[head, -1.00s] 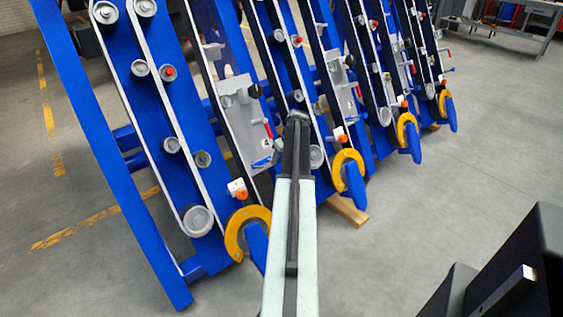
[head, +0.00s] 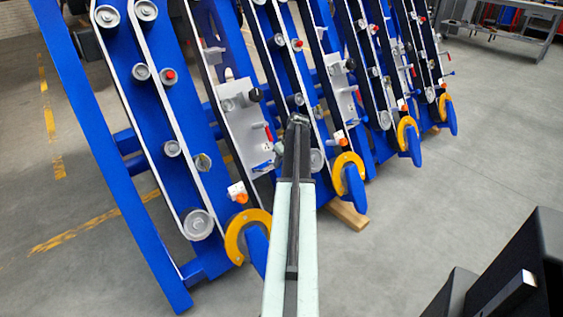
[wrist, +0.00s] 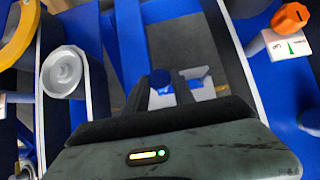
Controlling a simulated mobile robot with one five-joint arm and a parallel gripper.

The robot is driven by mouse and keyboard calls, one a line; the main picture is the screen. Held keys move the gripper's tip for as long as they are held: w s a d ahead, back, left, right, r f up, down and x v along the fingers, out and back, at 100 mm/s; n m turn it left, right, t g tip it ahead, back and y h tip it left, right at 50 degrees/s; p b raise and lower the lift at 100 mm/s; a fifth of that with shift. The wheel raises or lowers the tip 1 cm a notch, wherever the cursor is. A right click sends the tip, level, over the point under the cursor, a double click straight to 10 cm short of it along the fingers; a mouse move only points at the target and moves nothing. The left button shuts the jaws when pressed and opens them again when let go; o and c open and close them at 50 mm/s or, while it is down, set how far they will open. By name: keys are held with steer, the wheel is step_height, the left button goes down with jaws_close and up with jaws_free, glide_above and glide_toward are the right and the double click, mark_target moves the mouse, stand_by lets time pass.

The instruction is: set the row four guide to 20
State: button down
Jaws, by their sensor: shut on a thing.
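My gripper (head: 298,122) is at the end of the pale arm, in front of the second leaning row from the left. In the wrist view its two dark fingers (wrist: 168,92) reach up to a small blue knob (wrist: 160,80) beside a pale slotted bracket (wrist: 192,84). The gripper is shut on the blue knob; its body hides most of the contact. An orange knob (wrist: 290,16) on a white scale plate with a green arrow (wrist: 291,46) shows at the right. I cannot tell which row is row four, nor read 20 on any scale.
Several blue rows carry grey rollers (head: 197,223), pale belts and yellow hooks (head: 348,165). A light grey plate (head: 238,112) with a black knob and red lever stands left of my gripper. A bench (head: 500,30) is at the back right.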

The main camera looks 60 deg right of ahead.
stand_by(0.7)
steer(key=shift+w+a, duration=0.3)
steer(key=shift+a, duration=0.65)
steer(key=c, duration=1.1)
jaws_free()
steer(key=p+v, duration=0.7)
steer(key=shift+s+r, duration=0.15)
steer(key=shift+r, duration=0.25)
